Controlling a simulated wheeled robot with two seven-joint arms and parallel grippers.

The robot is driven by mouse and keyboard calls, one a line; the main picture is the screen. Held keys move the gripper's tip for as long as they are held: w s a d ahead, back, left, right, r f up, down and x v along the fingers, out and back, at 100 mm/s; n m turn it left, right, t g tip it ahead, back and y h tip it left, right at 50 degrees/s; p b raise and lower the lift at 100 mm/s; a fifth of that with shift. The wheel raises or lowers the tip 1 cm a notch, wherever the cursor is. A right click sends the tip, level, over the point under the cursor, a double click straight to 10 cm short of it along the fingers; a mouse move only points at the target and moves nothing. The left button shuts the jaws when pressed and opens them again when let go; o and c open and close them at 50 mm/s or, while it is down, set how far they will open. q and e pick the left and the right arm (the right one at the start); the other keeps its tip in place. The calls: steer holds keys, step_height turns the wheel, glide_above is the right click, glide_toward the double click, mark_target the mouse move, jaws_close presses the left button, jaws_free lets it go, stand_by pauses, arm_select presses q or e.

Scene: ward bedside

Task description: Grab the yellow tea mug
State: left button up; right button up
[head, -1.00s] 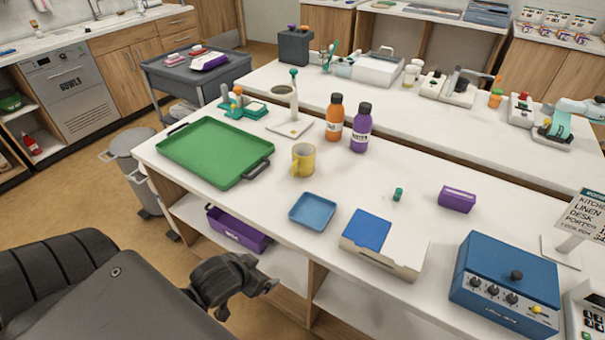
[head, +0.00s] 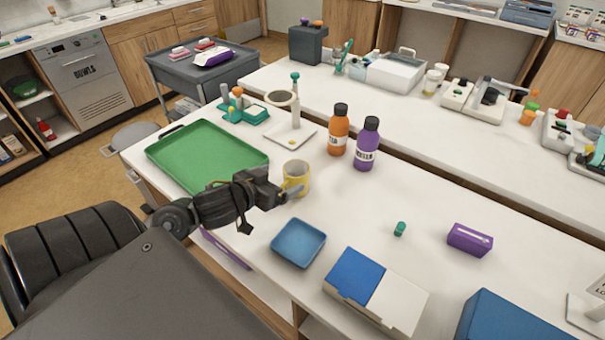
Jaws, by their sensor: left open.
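The yellow tea mug (head: 297,176) stands upright on the white counter, right of the green tray and in front of the bottles. My left gripper (head: 272,206) is open beside the mug's near left side, over the counter. One finger overlaps the mug's lower left in the picture; I cannot tell whether it touches. Nothing is seen between the fingers. The mug's handle is not clearly visible. My right gripper is not in view.
A green tray (head: 205,150) lies left of the mug. An orange bottle (head: 338,135) and a purple bottle (head: 366,148) stand behind it. A blue tray (head: 298,242) lies in front. The counter (head: 440,200) right of the mug is mostly clear.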

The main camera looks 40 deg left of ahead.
mark_target(285, 182)
arm_select(q)
steer(key=w, duration=0.1)
steer(key=w+a+f, duration=0.1)
steer(key=w+f, duration=0.1)
steer(key=shift+w+a+b, duration=0.1)
steer(key=shift+a+b, duration=0.15)
steer(key=shift+b, duration=0.05)
steer(key=shift+w+d, duration=0.1)
steer(key=shift+w, duration=0.15)
steer(key=shift+w+f, duration=0.1)
steer(key=shift+w, duration=0.05)
steer(key=x, duration=0.4)
steer(key=shift+w+f, duration=0.1)
steer(key=shift+w, duration=0.3)
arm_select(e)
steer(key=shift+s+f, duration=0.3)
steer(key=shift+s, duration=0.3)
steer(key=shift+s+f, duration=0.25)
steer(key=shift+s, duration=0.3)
arm_select(q)
steer(key=shift+s, duration=0.1)
steer(key=c, duration=1.2)
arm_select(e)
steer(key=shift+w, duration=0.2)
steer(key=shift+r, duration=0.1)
